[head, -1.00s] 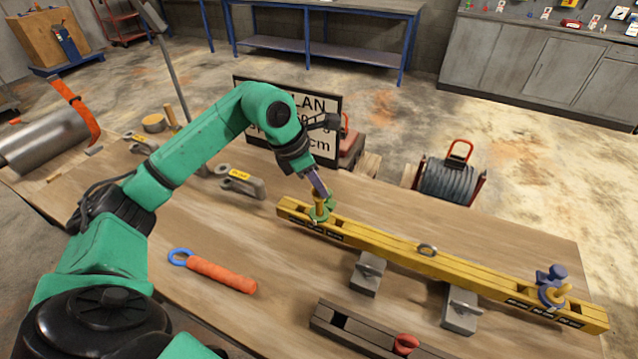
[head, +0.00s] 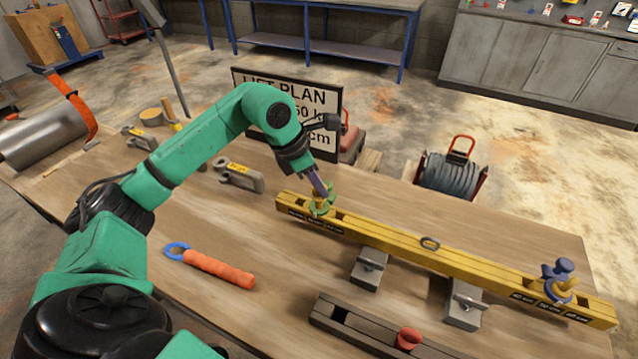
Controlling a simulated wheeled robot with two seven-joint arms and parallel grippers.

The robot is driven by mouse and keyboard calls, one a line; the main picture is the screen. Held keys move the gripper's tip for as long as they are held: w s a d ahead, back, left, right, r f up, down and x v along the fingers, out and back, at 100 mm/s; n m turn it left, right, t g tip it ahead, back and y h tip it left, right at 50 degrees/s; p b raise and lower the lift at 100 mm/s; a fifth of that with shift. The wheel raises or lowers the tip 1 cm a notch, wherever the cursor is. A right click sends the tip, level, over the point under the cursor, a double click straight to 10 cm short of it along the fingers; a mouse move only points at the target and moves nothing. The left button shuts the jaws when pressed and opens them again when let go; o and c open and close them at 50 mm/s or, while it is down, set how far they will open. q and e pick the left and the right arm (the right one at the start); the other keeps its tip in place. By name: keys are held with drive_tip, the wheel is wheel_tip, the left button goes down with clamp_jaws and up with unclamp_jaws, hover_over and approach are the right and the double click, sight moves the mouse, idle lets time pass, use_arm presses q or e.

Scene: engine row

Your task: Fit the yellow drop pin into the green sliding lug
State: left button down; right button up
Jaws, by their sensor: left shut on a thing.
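My left gripper (head: 318,190) is shut on the yellow drop pin (head: 319,204) at the left end of the yellow beam. The green sliding lug (head: 327,208) sits on the beam right under and around the pin. The pin is mostly hidden by the fingers and the lug, so I cannot tell how deep it sits in the lug. My right gripper is not in view.
An orange-handled tool (head: 220,269) and a dark slotted bar (head: 370,334) lie in front. A sign (head: 288,115) stands behind.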

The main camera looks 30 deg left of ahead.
use_arm(q)
drive_tip(key=shift+f+b, duration=0.95)
drive_tip(key=shift+f, duration=0.3)
drive_tip(key=c, duration=0.8)
unclamp_jaws()
drive_tip(key=shift+r, duration=0.1)
drive_tip(key=shift+c, duration=0.2)
drive_tip(key=shift+o, duration=0.4)
drive_tip(key=shift+s+r, duration=0.1)
drive_tip(key=shift+a+r, duration=0.1)
drive_tip(key=shift+r, duration=0.05)
drive_tip(key=shift+r, duration=0.25)
drive_tip(key=v, duration=1.3)
drive_tip(key=shift+s+r+b, duration=0.2)
drive_tip(key=shift+s+b, duration=0.1)
drive_tip(key=shift+b, duration=0.1)
drive_tip(key=shift+a, duration=0.1)
